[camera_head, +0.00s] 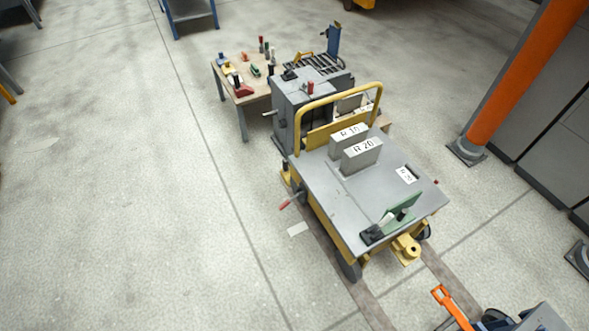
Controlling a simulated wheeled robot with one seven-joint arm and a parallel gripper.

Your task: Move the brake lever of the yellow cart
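The yellow cart (322,217) stands right of the middle, with a grey top plate (355,195) and a yellow push bar (322,100) at its far end. A lever with a red grip (286,204) sticks out low on the cart's left side, slanting down to the left. It looks like the brake lever; its inner end is partly hidden by the cart. My gripper is not in view, and nothing is seen touching the lever.
Labelled grey blocks (361,155) and a green part (401,212) sit on the cart. A grey machine (287,118) and a tool table (238,97) stand behind. An orange post (520,75) is at right, an orange handle (452,306) at lower right. Floor at left is clear.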

